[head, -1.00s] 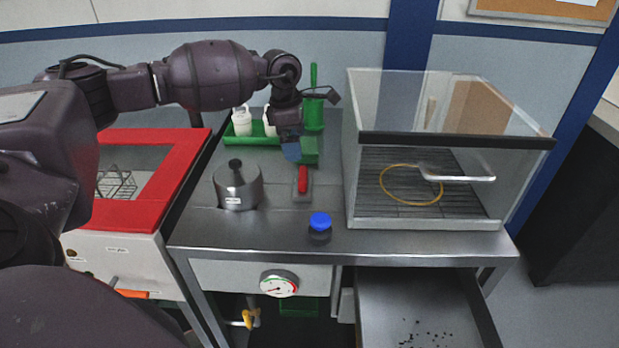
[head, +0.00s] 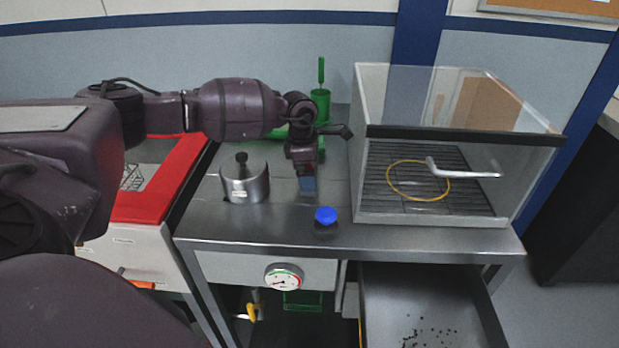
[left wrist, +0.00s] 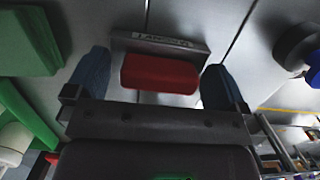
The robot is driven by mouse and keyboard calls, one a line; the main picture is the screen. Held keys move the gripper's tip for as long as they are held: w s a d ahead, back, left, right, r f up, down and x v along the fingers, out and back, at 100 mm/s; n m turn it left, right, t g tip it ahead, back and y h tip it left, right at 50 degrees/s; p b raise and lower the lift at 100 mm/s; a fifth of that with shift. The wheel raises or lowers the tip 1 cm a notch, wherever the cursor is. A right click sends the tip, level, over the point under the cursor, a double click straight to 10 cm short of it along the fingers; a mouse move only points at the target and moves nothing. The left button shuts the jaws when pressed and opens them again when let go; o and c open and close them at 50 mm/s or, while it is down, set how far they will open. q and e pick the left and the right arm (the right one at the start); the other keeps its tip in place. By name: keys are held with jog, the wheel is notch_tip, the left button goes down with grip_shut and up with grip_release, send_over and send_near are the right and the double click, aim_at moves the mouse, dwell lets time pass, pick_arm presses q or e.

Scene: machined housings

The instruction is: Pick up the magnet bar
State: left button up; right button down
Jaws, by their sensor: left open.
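The magnet bar (left wrist: 160,74) shows in the left wrist view as a red grip on a grey labelled plate, lying on the steel table. My left gripper (left wrist: 157,88) is open, with one blue fingertip on each side of the red grip. I cannot tell whether the fingertips touch it. In the head view my left gripper (head: 308,187) points down over the table and hides the magnet bar. My right gripper is not in view.
A metal pot (head: 246,183) stands left of the gripper and a blue-capped jar (head: 326,219) in front. A glass chamber (head: 450,215) stands to the right. Below it, an open drawer (head: 390,300) holds small dark bits. Green items stand behind.

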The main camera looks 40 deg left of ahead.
pick_arm(q)
jog(key=shift+c, duration=0.2)
jog(key=c, duration=1.1)
jog(key=shift+o, duration=0.2)
jog(key=shift+r, duration=0.1)
notch_tip(320, 180, up, 20)
jog(key=shift+p, duration=0.35)
